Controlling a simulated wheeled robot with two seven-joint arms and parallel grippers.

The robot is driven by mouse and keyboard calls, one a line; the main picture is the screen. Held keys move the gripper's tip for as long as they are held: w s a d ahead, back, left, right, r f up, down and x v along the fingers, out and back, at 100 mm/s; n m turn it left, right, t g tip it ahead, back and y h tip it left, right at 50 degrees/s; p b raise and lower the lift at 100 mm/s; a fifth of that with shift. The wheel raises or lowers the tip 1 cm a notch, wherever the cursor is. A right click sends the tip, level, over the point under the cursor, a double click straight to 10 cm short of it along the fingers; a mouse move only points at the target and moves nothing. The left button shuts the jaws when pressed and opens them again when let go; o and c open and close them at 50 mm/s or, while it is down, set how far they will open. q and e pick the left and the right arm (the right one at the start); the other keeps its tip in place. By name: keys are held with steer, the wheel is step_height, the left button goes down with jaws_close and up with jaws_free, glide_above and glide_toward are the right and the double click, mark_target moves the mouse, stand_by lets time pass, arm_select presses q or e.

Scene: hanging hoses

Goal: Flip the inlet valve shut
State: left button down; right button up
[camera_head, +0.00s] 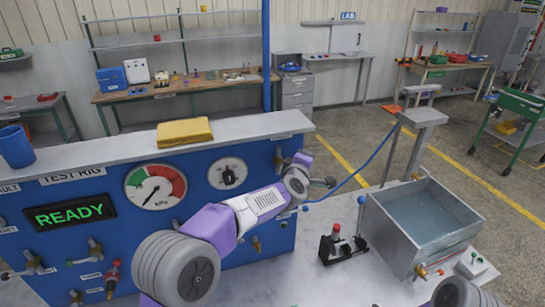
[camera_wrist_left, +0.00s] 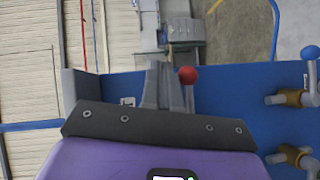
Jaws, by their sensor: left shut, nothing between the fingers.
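My left gripper (camera_head: 326,183) is at the right end of the blue test rig panel, at the end of my purple and white arm. In the left wrist view its fingers (camera_wrist_left: 163,85) are together and empty. A red ball knob (camera_wrist_left: 187,75) shows close beside the fingertips; I cannot tell whether they touch, or what it belongs to. Several brass valves sit on the panel, among them one with a red handle (camera_head: 112,277) and one near my forearm (camera_head: 256,245). Blue-handled brass fittings (camera_wrist_left: 292,98) show at right in the wrist view. I cannot tell which valve is the inlet. My right gripper is out of view.
A pressure gauge (camera_head: 156,187) and a lit READY display (camera_head: 69,214) are on the panel. A yellow cloth (camera_head: 184,131) lies on its ledge. A grey water tank (camera_head: 400,238) and a black device with a red-topped lever (camera_head: 345,248) stand right of my arm. A blue hose (camera_head: 365,165) hangs behind.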

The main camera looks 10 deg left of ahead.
arm_select(q)
steer(key=s+d+r+p, duration=0.2)
steer(key=s+r+p, duration=0.2)
steer(key=s+r, duration=0.4)
step_height(320, 180, up, 2)
steer(key=shift+d+r+p, duration=0.1)
steer(key=shift+d+p, duration=0.2)
steer(key=shift+p, duration=0.1)
